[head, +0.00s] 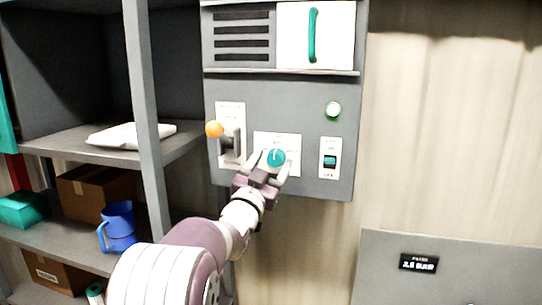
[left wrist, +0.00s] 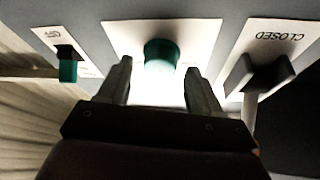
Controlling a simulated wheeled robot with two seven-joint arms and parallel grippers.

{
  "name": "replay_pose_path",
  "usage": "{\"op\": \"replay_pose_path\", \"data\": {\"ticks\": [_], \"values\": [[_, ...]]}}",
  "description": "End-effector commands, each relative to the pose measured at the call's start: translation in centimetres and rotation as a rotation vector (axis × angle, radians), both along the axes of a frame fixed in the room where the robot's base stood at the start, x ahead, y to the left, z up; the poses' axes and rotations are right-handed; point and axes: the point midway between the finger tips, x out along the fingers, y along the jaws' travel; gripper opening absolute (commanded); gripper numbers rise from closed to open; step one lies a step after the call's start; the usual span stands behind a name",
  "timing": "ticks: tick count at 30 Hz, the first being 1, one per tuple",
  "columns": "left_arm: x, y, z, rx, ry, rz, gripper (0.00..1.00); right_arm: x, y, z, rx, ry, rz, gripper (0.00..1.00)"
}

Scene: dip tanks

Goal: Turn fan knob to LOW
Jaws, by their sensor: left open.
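The fan knob (head: 276,157) is a round teal knob on a white label plate (head: 291,141) in the middle of the grey control panel. A small light mark shows on its face, but its setting cannot be read. In the left wrist view the knob (left wrist: 160,55) lies ahead between the fingers. My left gripper (head: 270,165) is open at the knob, with one finger on each side. In the left wrist view gaps show between the left gripper's fingers (left wrist: 158,82) and the knob. My right gripper is not in view.
A shelf (head: 70,146) at left holds a blue jug (head: 118,228) and boxes.

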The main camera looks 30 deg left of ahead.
Motion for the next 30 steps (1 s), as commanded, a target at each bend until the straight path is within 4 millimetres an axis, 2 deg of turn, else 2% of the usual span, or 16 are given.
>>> {"op": "replay_pose_path", "data": {"ticks": [6, 11, 12, 17, 22, 30], "values": [[0.1, 0.0, -0.1, -0.001, 0.001, 0.000, 0.65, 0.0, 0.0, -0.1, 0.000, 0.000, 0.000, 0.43], [0.0, 0.0, -0.1, -0.001, 0.002, 0.000, 0.13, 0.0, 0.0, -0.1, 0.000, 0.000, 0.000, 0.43], [0.0, 0.0, -0.1, -0.001, 0.002, -0.001, 0.09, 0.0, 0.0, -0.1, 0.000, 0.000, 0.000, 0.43], [0.0, 0.0, -0.2, -0.003, 0.002, -0.001, 0.09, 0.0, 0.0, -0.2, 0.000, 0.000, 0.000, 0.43], [0.0, 0.0, -0.5, -0.033, -0.006, -0.001, 0.09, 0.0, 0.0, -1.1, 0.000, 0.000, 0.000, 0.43], [0.0, -0.2, -1.0, -0.187, -0.046, -0.003, 0.09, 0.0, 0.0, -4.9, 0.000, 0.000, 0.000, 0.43]]}}
